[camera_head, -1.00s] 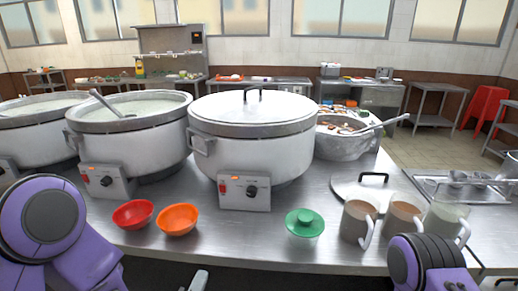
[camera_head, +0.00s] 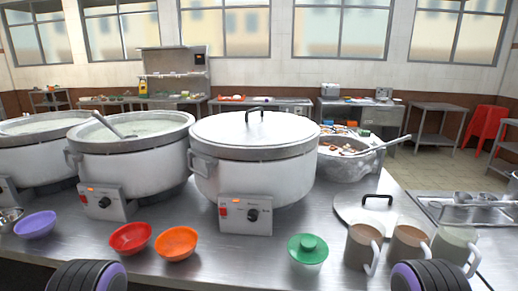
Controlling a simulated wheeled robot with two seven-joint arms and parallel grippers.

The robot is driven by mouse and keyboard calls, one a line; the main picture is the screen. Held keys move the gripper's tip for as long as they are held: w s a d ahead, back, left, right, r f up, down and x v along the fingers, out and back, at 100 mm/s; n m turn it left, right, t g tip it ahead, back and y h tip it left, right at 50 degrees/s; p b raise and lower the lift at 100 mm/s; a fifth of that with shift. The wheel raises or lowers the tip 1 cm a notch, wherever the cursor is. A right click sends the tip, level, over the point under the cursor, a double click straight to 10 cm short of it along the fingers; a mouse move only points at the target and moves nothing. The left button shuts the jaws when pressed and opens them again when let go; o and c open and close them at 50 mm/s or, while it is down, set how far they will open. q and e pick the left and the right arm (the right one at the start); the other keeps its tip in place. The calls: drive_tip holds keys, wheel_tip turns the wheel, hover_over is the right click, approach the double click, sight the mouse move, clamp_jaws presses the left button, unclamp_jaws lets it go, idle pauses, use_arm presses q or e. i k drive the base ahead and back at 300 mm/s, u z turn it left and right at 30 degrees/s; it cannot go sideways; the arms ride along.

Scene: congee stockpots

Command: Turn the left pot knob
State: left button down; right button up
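Three white stockpots stand in a row on the steel counter. The leftmost pot (camera_head: 35,160) is open and cut by the left edge, with part of its control box (camera_head: 8,190) showing. The open pot beside it (camera_head: 135,165) holds pale congee and a ladle. Its control box has a red switch and a black knob (camera_head: 104,202). The pot to the right (camera_head: 250,170) has a lid on, and its box carries a red switch and a black knob (camera_head: 253,215). Only rounded black and purple arm parts of mine show at the bottom edge; both grippers are out of view.
A purple bowl (camera_head: 36,225), red bowl (camera_head: 131,238) and orange bowl (camera_head: 176,243) stand before the pots. A loose lid (camera_head: 350,208) lies behind the mugs.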

sight(253, 216)
drive_tip(key=u, duration=1.25)
drive_tip(key=i, duration=0.5)
drive_tip(key=z, duration=1.45)
